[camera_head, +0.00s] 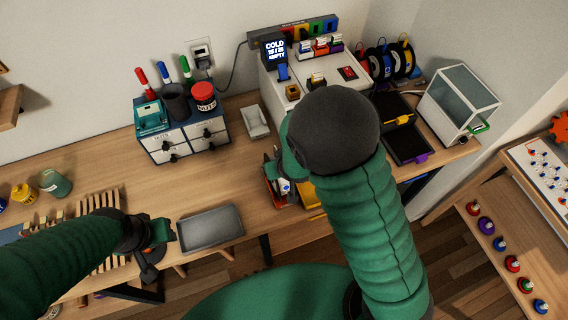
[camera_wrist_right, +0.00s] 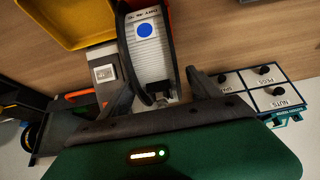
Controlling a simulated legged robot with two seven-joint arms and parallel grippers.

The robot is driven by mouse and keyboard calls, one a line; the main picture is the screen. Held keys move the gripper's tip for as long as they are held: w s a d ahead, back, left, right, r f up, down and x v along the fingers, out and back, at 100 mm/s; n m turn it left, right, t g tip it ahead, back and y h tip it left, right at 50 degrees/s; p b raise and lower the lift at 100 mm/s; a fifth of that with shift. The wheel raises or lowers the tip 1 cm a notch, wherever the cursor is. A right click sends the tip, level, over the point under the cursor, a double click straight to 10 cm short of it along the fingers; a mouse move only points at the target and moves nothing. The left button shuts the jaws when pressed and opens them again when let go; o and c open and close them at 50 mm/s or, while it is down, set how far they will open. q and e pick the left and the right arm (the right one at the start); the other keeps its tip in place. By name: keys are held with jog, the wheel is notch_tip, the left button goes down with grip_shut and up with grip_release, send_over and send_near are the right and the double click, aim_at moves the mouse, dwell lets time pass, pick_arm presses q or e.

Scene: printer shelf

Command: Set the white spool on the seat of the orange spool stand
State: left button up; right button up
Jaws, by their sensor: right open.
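The white spool (camera_wrist_right: 148,45), with dark flanges and a blue dot on its label, is upright between the two spread fingers of my right gripper (camera_wrist_right: 165,90) in the right wrist view. The gripper is open around it. In the head view the spool (camera_head: 284,187) shows partly beside my right arm, which hides most of this spot. An orange part (camera_wrist_right: 168,12) shows just behind the spool; I cannot tell if it is the orange spool stand. My left gripper (camera_head: 156,250) is near the grey tray; its fingers are unclear.
The grey tray (camera_head: 210,228) lies at the table's front edge. A drawer cabinet (camera_head: 188,140) holds pens and cups. The white printer (camera_head: 272,95) stands at the back, with dark spools (camera_head: 390,62) to its right. A yellow bin (camera_wrist_right: 62,22) is near the spool.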

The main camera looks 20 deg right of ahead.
jog(key=p+v, duration=0.2)
jog(key=v, duration=1.1)
jog(key=shift+r, duration=0.3)
jog(key=shift+s, duration=0.15)
jog(key=s+d+f+g+b, duration=0.4)
jog(key=s+d+f+b, duration=0.1)
jog(key=s+f, duration=0.1)
jog(key=shift+s+f, duration=0.15)
jog(key=shift+s, duration=0.7)
